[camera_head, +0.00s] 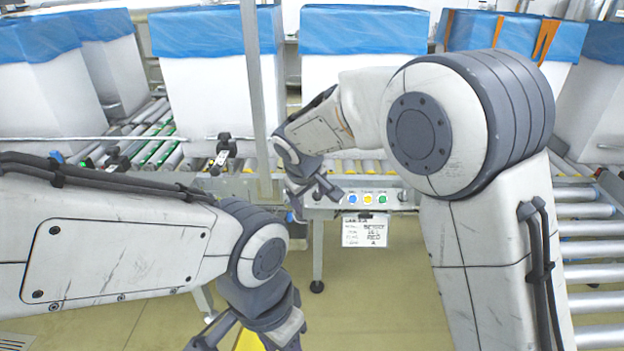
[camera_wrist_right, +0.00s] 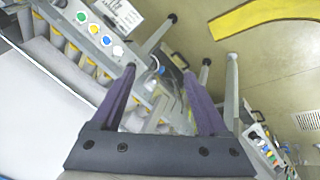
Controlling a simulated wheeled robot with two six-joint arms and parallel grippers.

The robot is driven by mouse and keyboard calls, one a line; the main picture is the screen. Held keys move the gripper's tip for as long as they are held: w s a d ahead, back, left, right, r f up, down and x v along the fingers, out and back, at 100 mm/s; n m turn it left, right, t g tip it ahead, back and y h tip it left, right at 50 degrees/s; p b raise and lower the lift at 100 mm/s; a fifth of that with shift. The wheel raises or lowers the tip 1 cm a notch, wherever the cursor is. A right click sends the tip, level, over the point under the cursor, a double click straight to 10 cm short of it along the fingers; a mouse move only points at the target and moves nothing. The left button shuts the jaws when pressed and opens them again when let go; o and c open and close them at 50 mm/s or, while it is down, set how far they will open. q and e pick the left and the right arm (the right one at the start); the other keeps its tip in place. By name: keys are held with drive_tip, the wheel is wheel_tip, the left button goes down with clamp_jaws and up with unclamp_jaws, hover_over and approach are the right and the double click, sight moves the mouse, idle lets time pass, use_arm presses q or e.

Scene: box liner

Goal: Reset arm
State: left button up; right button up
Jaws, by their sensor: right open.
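My right gripper (camera_head: 312,200) hangs in front of the conveyor's control panel (camera_head: 362,198). In the right wrist view my right gripper (camera_wrist_right: 159,70) has its two dark fingers spread apart, with nothing between them. The panel's coloured buttons show at upper left there (camera_wrist_right: 94,30). My left gripper (camera_head: 250,338) is low in the head view, pointing down; its fingertips are cut off by the bottom edge, so its opening is unclear.
White boxes with blue liners, one at the middle back (camera_head: 363,90), stand along the roller conveyor (camera_head: 590,226). A grey upright post (camera_head: 257,90) stands left of my right forearm. A paper label (camera_head: 364,230) hangs below the panel. Yellow floor tape (camera_wrist_right: 262,14) crosses open floor.

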drive_tip(key=s+d+g+y, duration=0.1)
drive_tip(key=s+d+g, duration=0.2)
drive_tip(key=s, duration=1.4)
drive_tip(key=s+d+g+y, duration=0.15)
drive_tip(key=s+d, duration=0.25)
drive_tip(key=s, duration=1.3)
wheel_tip(320, 180, up, 20)
drive_tip(key=p, duration=2)
drive_tip(key=shift+w+a+m+g, duration=0.15)
drive_tip(key=shift+w+m+g, duration=0.05)
drive_tip(key=shift+m+g, duration=0.25)
drive_tip(key=shift+f+h, duration=0.15)
drive_tip(key=shift+h, duration=0.1)
